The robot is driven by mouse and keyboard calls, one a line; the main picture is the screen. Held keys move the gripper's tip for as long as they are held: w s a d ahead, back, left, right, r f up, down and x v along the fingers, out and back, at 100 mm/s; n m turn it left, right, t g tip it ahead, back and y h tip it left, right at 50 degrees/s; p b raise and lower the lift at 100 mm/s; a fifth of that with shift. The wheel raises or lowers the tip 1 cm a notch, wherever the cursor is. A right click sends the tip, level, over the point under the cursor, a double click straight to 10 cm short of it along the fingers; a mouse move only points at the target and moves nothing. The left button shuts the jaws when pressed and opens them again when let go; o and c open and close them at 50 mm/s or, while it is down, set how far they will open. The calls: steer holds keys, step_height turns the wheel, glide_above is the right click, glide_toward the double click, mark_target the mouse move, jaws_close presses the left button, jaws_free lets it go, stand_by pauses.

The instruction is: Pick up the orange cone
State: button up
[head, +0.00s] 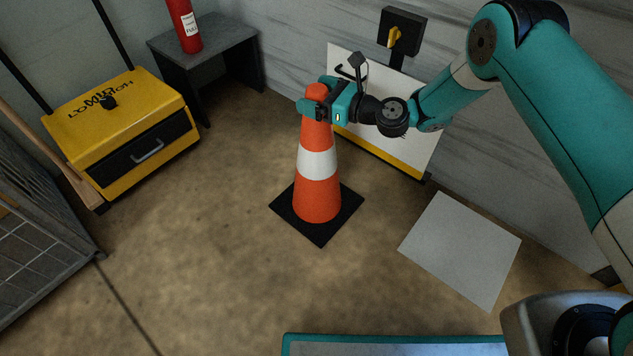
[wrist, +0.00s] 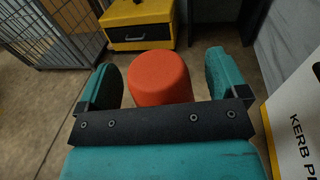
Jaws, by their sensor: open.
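The orange cone (head: 317,190) stands upright on the floor, with a white band and a square black base. My gripper (head: 314,104) is at the cone's top, with its fingers on either side of it. In the wrist view the orange top of the cone (wrist: 159,78) lies between the two teal fingers of my gripper (wrist: 163,80), with a visible gap on each side. The gripper is open. The cone's lower part and base are hidden in the wrist view.
A white and yellow board (head: 395,140) stands against the wall just behind my gripper. A yellow box (head: 75,122), a dark side table (head: 225,40) with a red extinguisher (head: 185,27), and a grey cage (head: 40,230) stand left. A pale square plate (head: 462,246) lies right. Floor between is clear.

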jaws_close()
steer(key=shift+r, duration=0.2)
